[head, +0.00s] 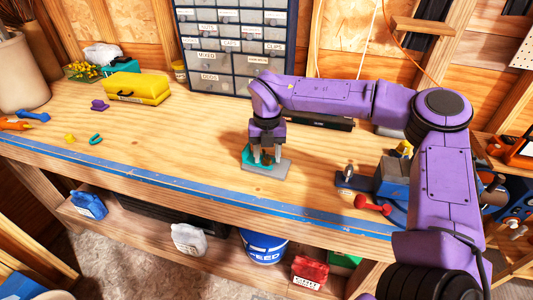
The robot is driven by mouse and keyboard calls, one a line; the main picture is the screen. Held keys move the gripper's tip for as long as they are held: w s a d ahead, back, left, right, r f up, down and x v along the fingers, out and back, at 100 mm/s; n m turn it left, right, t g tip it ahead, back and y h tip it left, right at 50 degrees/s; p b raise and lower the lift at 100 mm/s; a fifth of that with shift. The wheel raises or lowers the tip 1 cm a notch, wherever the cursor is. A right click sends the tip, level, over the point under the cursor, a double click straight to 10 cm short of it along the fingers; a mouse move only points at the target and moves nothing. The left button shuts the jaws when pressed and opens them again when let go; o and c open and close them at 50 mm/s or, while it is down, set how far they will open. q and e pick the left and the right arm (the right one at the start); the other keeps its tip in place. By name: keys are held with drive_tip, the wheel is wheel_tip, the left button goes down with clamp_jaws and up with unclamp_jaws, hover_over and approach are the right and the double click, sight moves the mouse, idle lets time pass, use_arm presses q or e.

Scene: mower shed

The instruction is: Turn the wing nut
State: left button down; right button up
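My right gripper (267,157) points straight down over a small fixture on the workbench, a teal block (249,162) on a grey plate (277,167). Its two fingers stand a little apart, on either side of a small brownish piece at the top of the fixture. This piece may be the wing nut, but it is too small and too covered by the fingers to be sure. I cannot tell whether the fingers touch it. My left gripper is out of view.
A drawer cabinet (232,45) stands behind the gripper. A blue vise (392,178) with a red-ended handle is to the right. A yellow case (137,89) and small loose parts lie to the left. The bench (190,140) is clear between them.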

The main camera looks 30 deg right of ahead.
wheel_tip(320, 180, up, 10)
drive_tip(key=b, duration=0.1)
drive_tip(key=shift+r+b, duration=0.25)
drive_tip(key=shift+b, duration=0.1)
